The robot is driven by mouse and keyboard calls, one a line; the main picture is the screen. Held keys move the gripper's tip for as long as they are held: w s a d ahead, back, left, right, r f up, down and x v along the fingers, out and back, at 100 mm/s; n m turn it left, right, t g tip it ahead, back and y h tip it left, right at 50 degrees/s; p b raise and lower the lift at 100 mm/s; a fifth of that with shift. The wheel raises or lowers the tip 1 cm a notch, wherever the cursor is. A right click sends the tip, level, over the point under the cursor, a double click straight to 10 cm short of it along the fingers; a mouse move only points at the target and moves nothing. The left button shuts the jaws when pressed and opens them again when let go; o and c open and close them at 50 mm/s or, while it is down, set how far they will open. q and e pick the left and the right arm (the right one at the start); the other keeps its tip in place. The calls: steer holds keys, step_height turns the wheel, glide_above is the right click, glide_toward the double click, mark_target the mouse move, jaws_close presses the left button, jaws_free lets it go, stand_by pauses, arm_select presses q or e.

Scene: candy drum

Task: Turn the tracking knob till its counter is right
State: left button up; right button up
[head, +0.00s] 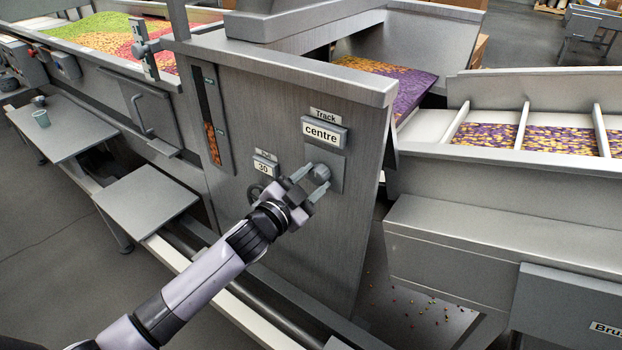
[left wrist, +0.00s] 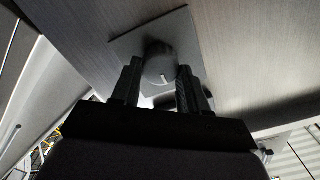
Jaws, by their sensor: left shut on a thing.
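The tracking knob (head: 320,174) is a round grey knob on a square plate on the machine's grey side panel. Its counter (head: 323,133), under a "Track" label, reads "centre". My left gripper (head: 313,183) reaches up from the left and is shut on the knob, one finger on each side. In the left wrist view the knob (left wrist: 159,64) sits between the two dark fingers (left wrist: 158,85), with a pale mark line on its face. My right gripper is in neither view.
A second counter (head: 263,167) reading "30" is left of the knob, with a dark handwheel (head: 255,193) below it. A level window (head: 211,130) is further left. Candy-filled channels (head: 490,137) lie right.

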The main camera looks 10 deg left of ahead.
arm_select(q)
steer(key=shift+f+m, duration=0.1)
steer(key=shift+m, duration=1.6)
steer(key=o, duration=1.1)
steer(key=shift+c, duration=0.2)
steer(key=v, duration=0.7)
steer(key=shift+s, duration=0.1)
steer(key=s+a+f+n+g+y, duration=0.2)
steer(key=s+f+n, duration=0.4)
steer(key=s+f, duration=0.3)
steer(key=s+a+f+n+g+y+p, duration=0.1)
steer(key=s+f+n, duration=0.5)
steer(key=s, duration=0.9)
step_height(320, 180, down, 4)
steer(key=a+g+y, duration=0.1)
steer(key=a+g, duration=0.1)
steer(key=g, duration=0.1)
steer(key=shift+y, duration=0.3)
